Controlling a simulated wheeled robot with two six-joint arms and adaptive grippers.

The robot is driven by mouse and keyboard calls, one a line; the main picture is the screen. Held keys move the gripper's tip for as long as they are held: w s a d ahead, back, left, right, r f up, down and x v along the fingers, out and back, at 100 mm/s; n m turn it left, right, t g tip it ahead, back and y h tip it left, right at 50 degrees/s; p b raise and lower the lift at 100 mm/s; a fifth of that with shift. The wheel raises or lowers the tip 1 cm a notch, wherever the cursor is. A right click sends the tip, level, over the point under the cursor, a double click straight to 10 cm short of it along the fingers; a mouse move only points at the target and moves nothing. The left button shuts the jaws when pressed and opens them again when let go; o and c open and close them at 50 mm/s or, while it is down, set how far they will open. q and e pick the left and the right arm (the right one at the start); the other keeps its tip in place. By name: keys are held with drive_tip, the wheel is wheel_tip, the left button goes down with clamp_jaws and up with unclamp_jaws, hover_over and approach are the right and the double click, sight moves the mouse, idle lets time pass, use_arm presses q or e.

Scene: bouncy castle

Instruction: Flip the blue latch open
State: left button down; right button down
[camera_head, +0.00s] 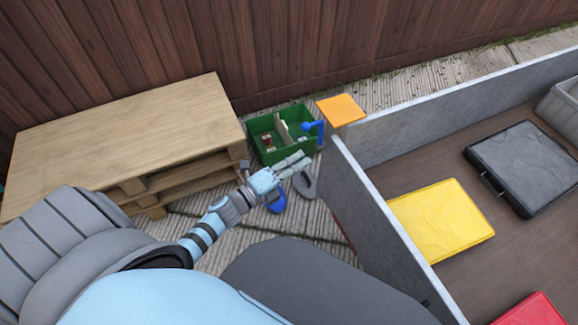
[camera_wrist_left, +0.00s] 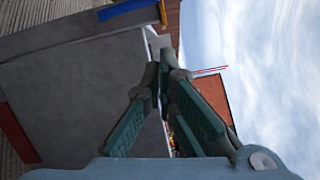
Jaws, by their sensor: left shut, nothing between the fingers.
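The blue latch (camera_head: 315,127) shows in the head view as a small blue handle with a rounded end, just left of the orange-topped post at the end of the grey wall. The green crate is behind it, and how it is fixed cannot be told. My left gripper (camera_head: 302,162) is shut and empty, below the latch and apart from it in the picture, near the grey wall's end. In the left wrist view my left gripper (camera_wrist_left: 163,62) has its fingers together before a grey panel. A blue strip (camera_wrist_left: 126,9) at that view's top may not be the latch.
A wooden pallet stack (camera_head: 125,125) stands left. A green crate (camera_head: 263,149) with small items sits beside it. Blue (camera_head: 277,203) and grey (camera_head: 304,184) shoe-like things lie on the paving. The grey walls (camera_head: 375,222) enclose yellow (camera_head: 440,220), black and red pads.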

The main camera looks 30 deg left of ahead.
use_arm(q)
drive_tip(key=v, duration=0.3)
idle(0.5)
drive_tip(key=s+a+f+n+g+y, duration=0.2)
drive_tip(key=s+a+f+n+y, duration=0.1)
drive_tip(key=f+n, duration=0.3)
drive_tip(key=s+a+f+n+g+y, duration=0.2)
drive_tip(key=a+f+n, duration=0.15)
drive_tip(key=f, duration=0.45)
drive_tip(key=s+a+f+n+g+y, duration=0.2)
drive_tip(key=s+a+f+n+y, duration=0.1)
drive_tip(key=f+n, duration=0.35)
drive_tip(key=s+f+n+g, duration=0.6)
drive_tip(key=s+f, duration=0.6)
drive_tip(key=s, duration=0.3)
drive_tip(key=s+d+f+n+g, duration=0.1)
drive_tip(key=s+d+f+g, duration=0.1)
drive_tip(key=s, duration=0.5)
drive_tip(key=s+d+f+n+g, duration=0.1)
drive_tip(key=s+d+f+g, duration=0.1)
drive_tip(key=s+d, duration=0.2)
drive_tip(key=s, duration=0.2)
drive_tip(key=shift+s, duration=0.4)
